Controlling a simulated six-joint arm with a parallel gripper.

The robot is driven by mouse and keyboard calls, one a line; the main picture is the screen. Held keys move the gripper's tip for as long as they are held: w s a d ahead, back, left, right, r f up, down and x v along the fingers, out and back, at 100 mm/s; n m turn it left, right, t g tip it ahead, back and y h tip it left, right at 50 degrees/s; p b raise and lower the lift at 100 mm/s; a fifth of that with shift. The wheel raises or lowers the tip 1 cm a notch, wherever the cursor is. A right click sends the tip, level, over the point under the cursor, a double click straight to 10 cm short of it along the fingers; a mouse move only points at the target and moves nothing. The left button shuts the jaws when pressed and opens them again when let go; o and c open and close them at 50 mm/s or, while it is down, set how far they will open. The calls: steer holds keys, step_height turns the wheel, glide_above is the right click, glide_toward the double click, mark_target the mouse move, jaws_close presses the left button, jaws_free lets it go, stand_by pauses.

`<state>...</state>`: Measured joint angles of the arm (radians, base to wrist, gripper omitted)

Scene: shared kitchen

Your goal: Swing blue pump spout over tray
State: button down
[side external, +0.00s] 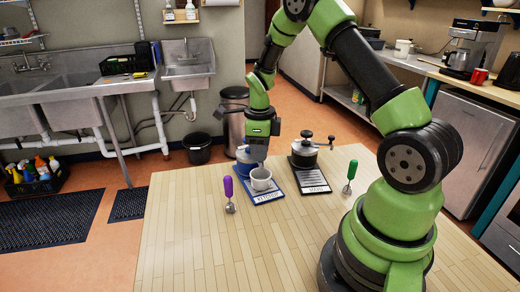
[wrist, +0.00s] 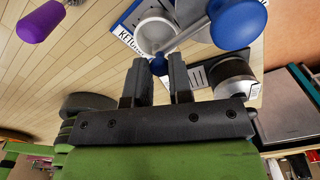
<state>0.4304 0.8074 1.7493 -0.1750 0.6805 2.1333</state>
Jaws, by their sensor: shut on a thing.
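The blue pump (side external: 243,154) stands at the table's far side, partly hidden by my gripper and wrist. In the wrist view its round blue top (wrist: 238,22) is at upper right. A thin grey spout (wrist: 190,37) runs from it to a blue ball (wrist: 159,67) at its end. My gripper (wrist: 158,72) is shut on this ball, with a finger on either side. A white cup (side external: 261,179) sits on a blue-edged tray (side external: 267,196) lettered like KETCHUP. The cup also shows in the wrist view (wrist: 155,27), and the spout crosses its edge there.
A dark-topped pump with a crank-like arm (side external: 305,147) stands right of it, by another lettered tray (side external: 312,180). The wooden table (side external: 215,255) is clear in front.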

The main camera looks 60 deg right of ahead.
steer(key=c, duration=1)
jaws_free()
step_height(320, 180, up, 10)
